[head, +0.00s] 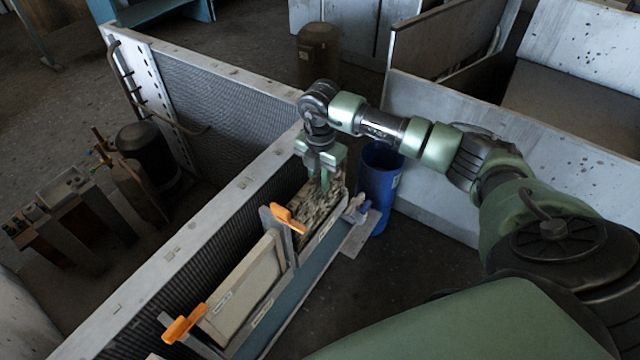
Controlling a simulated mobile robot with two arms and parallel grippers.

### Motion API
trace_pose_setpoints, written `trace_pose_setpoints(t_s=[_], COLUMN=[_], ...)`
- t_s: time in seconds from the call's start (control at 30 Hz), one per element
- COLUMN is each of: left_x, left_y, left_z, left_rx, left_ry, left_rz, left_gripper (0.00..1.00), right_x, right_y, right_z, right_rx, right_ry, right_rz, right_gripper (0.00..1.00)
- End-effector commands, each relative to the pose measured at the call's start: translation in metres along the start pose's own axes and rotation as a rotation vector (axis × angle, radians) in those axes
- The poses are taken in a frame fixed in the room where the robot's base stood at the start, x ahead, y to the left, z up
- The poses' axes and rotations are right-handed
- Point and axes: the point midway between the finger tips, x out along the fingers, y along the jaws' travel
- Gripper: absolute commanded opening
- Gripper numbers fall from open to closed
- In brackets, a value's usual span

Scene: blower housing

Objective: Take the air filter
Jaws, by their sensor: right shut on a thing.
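A dirty, mottled air filter (309,217) stands upright in a long slot along the side of the blower housing, at the middle of the head view. My right gripper (325,184) points down from above and is shut on the top edge of this filter. The fingers hide part of that edge. A cleaner beige filter panel (243,287) with a label stands in the same row, nearer to me. My left gripper is not in view.
Orange-handled latches (289,218) and (184,324) stick up along the row. A blue barrel (377,187) stands just right of the filter. The grey housing wall (180,248) runs along the left. Open floor (410,265) lies to the right of the row.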

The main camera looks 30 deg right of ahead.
Motion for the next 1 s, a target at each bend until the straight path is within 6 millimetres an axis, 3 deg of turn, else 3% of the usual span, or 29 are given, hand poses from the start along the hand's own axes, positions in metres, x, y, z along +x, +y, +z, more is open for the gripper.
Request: trace_pose_setpoints(t_s=[0.27,0.7,0.8,1.0], left_x=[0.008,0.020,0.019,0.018], left_y=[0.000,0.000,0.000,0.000], left_z=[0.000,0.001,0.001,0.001], left_rx=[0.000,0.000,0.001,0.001], left_ry=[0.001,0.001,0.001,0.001], left_rz=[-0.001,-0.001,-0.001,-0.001], left_gripper=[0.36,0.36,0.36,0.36], right_x=[-0.049,-0.153,-0.171,-0.186], right_y=[0.001,0.001,0.000,0.000], right_z=[0.001,0.000,0.001,0.000], right_rx=[-0.001,-0.001,0.000,0.000], right_ry=[-0.002,-0.001,-0.002,0.000], right_rz=[0.005,0.005,0.003,0.001], right_gripper=[0.00,0.00,0.00,0.00])
